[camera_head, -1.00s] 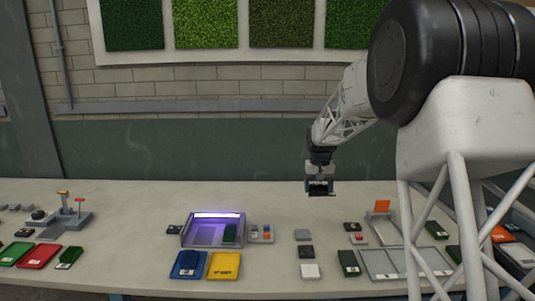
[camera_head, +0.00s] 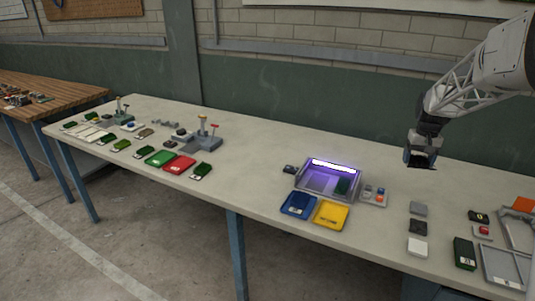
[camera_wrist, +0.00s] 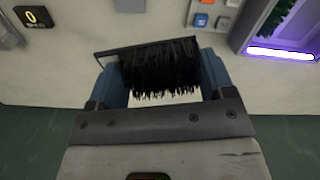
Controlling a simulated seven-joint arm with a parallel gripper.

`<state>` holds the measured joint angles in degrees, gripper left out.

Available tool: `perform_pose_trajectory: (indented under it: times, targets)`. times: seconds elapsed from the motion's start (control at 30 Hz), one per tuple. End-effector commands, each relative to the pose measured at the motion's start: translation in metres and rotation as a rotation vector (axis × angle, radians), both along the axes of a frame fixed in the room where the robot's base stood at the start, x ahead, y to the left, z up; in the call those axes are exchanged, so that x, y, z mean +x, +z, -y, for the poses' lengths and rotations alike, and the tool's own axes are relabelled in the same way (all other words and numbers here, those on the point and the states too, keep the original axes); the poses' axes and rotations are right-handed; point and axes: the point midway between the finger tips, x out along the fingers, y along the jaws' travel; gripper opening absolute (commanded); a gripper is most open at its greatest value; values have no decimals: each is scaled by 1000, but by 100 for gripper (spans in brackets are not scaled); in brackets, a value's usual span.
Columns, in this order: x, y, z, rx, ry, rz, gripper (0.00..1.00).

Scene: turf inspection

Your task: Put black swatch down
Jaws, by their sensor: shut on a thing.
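My gripper (camera_head: 420,153) is shut on the black swatch (camera_wrist: 158,68), a thin dark-backed piece with black bristles. In the wrist view the swatch sits between the two blue fingers, bristle side facing the camera. In the head view the gripper holds it above the table, behind a column of three small tiles: grey (camera_head: 418,208), dark (camera_head: 418,227) and white (camera_head: 417,247). The swatch is clear of the table and touches nothing else that I can see.
A purple-lit inspection box (camera_head: 308,177) holds a green swatch. Blue (camera_head: 298,205) and yellow (camera_head: 331,214) trays lie before it. A button box (camera_head: 374,195) is beside it.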

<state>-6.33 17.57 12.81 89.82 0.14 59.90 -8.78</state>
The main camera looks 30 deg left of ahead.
Motion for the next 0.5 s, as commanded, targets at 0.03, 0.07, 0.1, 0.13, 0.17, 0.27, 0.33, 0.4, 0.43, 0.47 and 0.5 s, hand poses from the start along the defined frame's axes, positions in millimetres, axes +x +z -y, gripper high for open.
perform_pose_trajectory:
  times: [0.03,0.07,0.1,0.13,0.17,0.27,0.33,0.4,0.43,0.47,0.5]
  targets:
    - [2,-5,-17,1,40,-2,50]
    - [3,-8,-27,1,64,-2,50]
    - [4,-10,-40,1,98,-2,50]
    - [5,-12,-49,1,121,-2,50]
    - [6,-15,-59,1,146,-2,50]
    - [8,-22,-90,2,227,-2,50]
    - [8,-28,-112,3,283,-3,50]
    - [8,-32,-134,3,340,-3,50]
    - [8,-35,-144,3,365,-3,50]
    - [8,-37,-154,3,389,-3,50]
    - [7,-40,-167,4,421,-3,50]
